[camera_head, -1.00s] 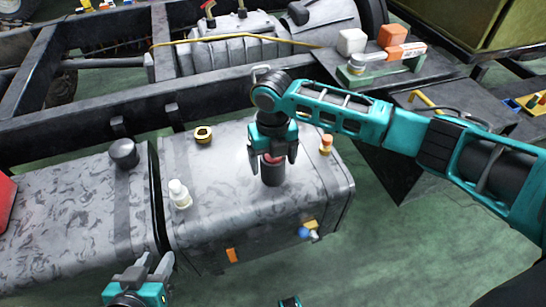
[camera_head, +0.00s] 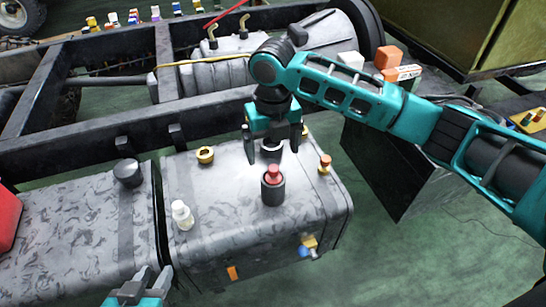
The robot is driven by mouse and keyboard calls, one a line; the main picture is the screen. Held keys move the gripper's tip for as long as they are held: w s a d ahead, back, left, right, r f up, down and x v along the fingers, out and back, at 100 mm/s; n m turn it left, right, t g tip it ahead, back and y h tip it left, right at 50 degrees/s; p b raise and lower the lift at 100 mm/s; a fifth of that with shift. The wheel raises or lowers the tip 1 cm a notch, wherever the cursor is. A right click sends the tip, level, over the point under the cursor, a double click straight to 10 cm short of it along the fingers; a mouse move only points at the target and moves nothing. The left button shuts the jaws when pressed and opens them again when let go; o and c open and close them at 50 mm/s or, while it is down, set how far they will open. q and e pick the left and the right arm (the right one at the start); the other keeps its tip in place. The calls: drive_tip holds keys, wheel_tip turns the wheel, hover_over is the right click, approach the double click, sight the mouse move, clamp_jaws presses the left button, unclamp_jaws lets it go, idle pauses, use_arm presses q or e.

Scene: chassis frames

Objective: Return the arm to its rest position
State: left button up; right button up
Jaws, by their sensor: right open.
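My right gripper (camera_head: 272,148) hangs open at the end of the teal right arm, over the grey fuel tank (camera_head: 215,230). A dark round part (camera_head: 270,151) shows between its fingers; I cannot tell whether it belongs to the gripper or the tank. A black cylinder with a red top (camera_head: 273,186) stands upright on the tank, just in front of the fingers and apart from them. My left gripper (camera_head: 154,274) is at the bottom edge, its two fingertips apart with nothing seen between them. Its lower part is cut off.
A black cap (camera_head: 127,173) is on the left tank. Dark chassis rails (camera_head: 90,137) run behind. Green floor is clear at front right.

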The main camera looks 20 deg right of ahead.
drive_tip(key=shift+r, duration=0.5)
use_arm(q)
drive_tip(key=shift+a+f, duration=0.1)
drive_tip(key=shift+f, duration=0.15)
